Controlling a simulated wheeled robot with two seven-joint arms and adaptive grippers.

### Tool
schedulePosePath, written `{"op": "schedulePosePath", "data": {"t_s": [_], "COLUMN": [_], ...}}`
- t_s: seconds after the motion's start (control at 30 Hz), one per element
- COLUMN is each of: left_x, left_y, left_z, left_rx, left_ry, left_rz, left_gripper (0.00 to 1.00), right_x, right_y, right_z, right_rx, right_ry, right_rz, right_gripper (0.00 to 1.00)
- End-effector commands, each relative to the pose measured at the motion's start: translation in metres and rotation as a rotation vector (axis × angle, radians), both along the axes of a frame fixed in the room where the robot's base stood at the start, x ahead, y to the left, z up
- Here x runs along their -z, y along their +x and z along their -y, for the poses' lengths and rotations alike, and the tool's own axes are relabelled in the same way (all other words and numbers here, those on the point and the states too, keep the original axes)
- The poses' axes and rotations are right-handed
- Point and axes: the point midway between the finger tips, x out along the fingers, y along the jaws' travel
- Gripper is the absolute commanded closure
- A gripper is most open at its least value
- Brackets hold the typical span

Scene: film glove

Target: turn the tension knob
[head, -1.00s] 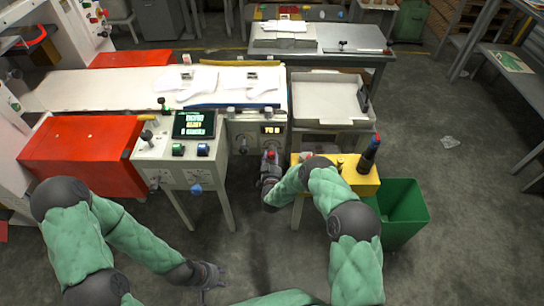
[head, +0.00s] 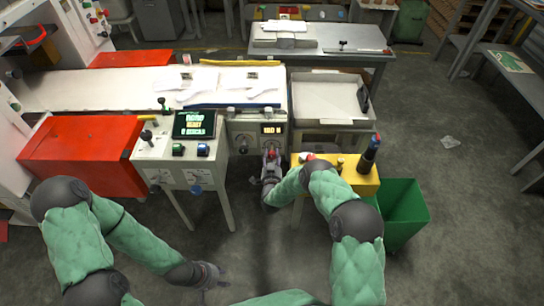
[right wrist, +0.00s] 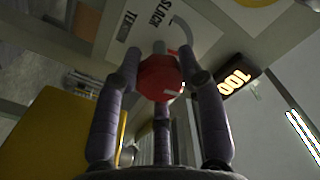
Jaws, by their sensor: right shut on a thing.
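The tension knob is a red round knob (right wrist: 160,77) on the pale machine panel (right wrist: 195,30), where parts of the words "SLACK" and "TEN" show. My right gripper (right wrist: 160,85) has its fingers closed around the knob's sides in the right wrist view. In the head view the right gripper (head: 271,158) is at the front of the panel, below the small lit display (head: 271,129). The display also shows in the right wrist view (right wrist: 234,81), reading about 100. My left gripper (head: 212,275) hangs low and empty over the floor; its opening is too small to judge.
A control console (head: 180,155) with a green-lettered screen (head: 194,124) stands left of the panel. A yellow stand (head: 362,179) with a dark upright handle is close on the right, with a green bin (head: 405,215) beyond it. Floor at the front is clear.

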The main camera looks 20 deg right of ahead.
Motion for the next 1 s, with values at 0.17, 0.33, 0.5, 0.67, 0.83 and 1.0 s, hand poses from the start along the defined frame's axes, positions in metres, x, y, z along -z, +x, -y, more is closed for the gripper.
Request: {"op": "schedulePosePath", "data": {"t_s": [0.17, 0.33, 0.5, 0.67, 0.83, 1.0], "left_x": [0.000, 0.000, 0.000, 0.000, 0.000, 0.000], "left_y": [0.000, 0.000, 0.000, 0.000, 0.000, 0.000], "left_z": [0.000, 0.000, 0.000, 0.000, 0.000, 0.000], "left_rx": [0.000, 0.000, 0.000, 0.000, 0.000, 0.000], "left_ry": [0.000, 0.000, 0.000, 0.000, 0.000, 0.000], "left_rz": [0.000, 0.000, 0.000, 0.000, 0.000, 0.000], "left_gripper": [0.60, 0.60, 0.60, 0.60, 0.60, 0.60], "right_x": [-0.001, -0.001, -0.001, 0.000, 0.000, 0.000], "right_y": [0.001, 0.001, 0.000, -0.001, -0.014, -0.044], "right_z": [0.001, 0.001, 0.000, 0.000, -0.005, -0.013], "right_rx": [0.001, 0.001, 0.001, 0.000, -0.001, -0.002], "right_ry": [-0.001, -0.002, -0.002, -0.002, -0.001, -0.002], "right_rz": [0.003, 0.002, 0.001, 0.000, -0.002, -0.002], "right_gripper": [0.93, 0.36, 0.36, 0.36, 0.36, 0.36]}}
